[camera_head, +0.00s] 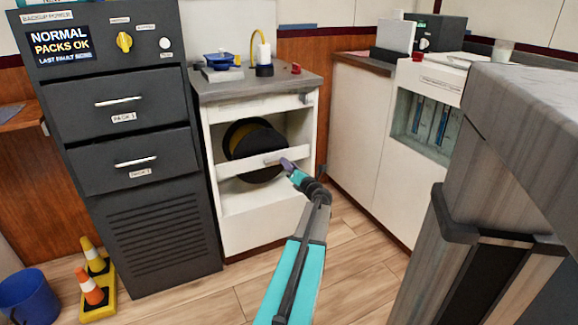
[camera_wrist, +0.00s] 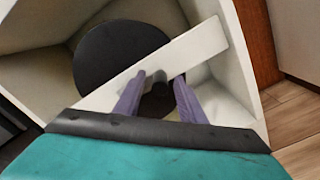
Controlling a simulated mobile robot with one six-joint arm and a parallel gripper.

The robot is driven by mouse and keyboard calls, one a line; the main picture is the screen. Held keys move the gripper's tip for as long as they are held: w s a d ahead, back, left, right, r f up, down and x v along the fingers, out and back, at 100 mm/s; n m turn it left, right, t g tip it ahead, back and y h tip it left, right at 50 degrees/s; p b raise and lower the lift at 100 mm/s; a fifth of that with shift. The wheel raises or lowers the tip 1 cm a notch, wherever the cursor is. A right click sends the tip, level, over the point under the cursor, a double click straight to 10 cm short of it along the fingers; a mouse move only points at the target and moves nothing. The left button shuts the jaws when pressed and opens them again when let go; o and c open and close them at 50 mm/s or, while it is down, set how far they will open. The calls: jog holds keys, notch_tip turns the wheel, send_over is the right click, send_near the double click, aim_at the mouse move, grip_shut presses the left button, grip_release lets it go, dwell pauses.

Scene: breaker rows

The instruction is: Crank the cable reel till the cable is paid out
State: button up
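My gripper (camera_head: 288,164) is at the bar's right half. In the wrist view its two purple fingers (camera_wrist: 158,84) are spread apart. A small dark peg (camera_wrist: 153,78) shows between the fingertips, nearer the left one; I cannot tell whether it is touched or is the crank's grip.
A dark backup power cabinet (camera_head: 150,215) stands close on the left. White counters (camera_head: 360,150) and a grey worktop (camera_head: 530,110) are on the right. A yellow cable (camera_head: 252,45) loops above the reel cabinet's top. Cones (camera_head: 90,285) and a blue bucket (camera_head: 28,295) stand at lower left.

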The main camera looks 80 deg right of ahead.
jog(key=p+v, duration=0.3)
jog(key=v, duration=1)
